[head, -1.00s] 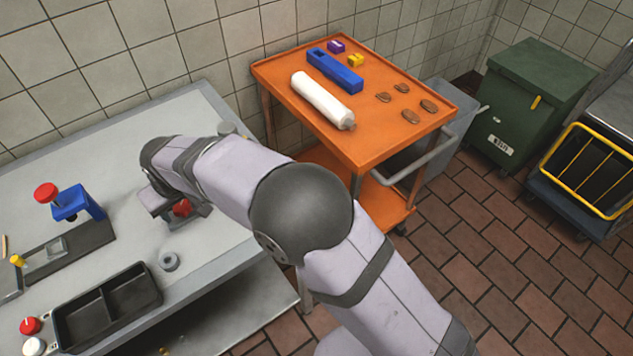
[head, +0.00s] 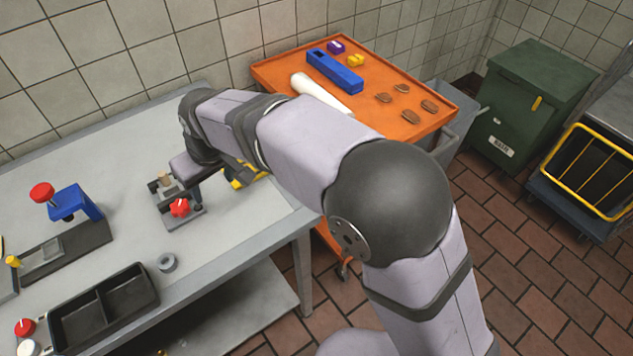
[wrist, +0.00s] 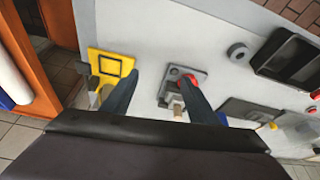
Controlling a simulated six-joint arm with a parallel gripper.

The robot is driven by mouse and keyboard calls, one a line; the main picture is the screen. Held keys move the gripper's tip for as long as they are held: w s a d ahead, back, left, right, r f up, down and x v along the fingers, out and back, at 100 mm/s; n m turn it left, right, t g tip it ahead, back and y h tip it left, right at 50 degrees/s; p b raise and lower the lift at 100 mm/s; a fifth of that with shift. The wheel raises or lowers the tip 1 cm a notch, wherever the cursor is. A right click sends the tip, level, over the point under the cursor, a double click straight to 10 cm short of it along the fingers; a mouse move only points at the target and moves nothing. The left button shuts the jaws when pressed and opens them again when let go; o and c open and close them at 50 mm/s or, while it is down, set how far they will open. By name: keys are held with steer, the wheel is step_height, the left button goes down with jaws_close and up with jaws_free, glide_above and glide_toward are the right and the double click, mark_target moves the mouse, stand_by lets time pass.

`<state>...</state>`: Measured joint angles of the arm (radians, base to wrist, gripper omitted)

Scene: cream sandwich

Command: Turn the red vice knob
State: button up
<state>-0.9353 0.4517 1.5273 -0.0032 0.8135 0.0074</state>
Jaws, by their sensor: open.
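The vice (head: 168,214) is a small grey block on a plate on the grey bench. Its red knob (head: 180,208) faces the front of the bench. The knob also shows in the wrist view (wrist: 187,80), partly covered by the right finger. A tan piece (head: 164,180) stands upright at the vice; it also shows in the wrist view (wrist: 178,107). My gripper (wrist: 160,76) is open and empty, with its two dark fingers apart. The right finger overlaps the knob in the picture; I cannot tell whether they touch. The head view hides most of my gripper.
A yellow fixture (wrist: 110,68) stands beside the vice, near the left finger in the wrist view. A grey ring (head: 167,262), a black divided tray (head: 104,304) and a blue press (head: 76,203) sit on the bench. An orange cart (head: 385,125) stands at the right.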

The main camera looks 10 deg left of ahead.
steer(key=w+d+m+h+p, duration=0.1)
steer(key=w+d+m, duration=0.1)
steer(key=d, duration=0.8)
steer(key=w+d+f+m+h, duration=0.1)
steer(key=d+m, duration=0.1)
steer(key=d, duration=0.9)
steer(key=shift+w+p, duration=0.35)
steer(key=shift+p, duration=0.05)
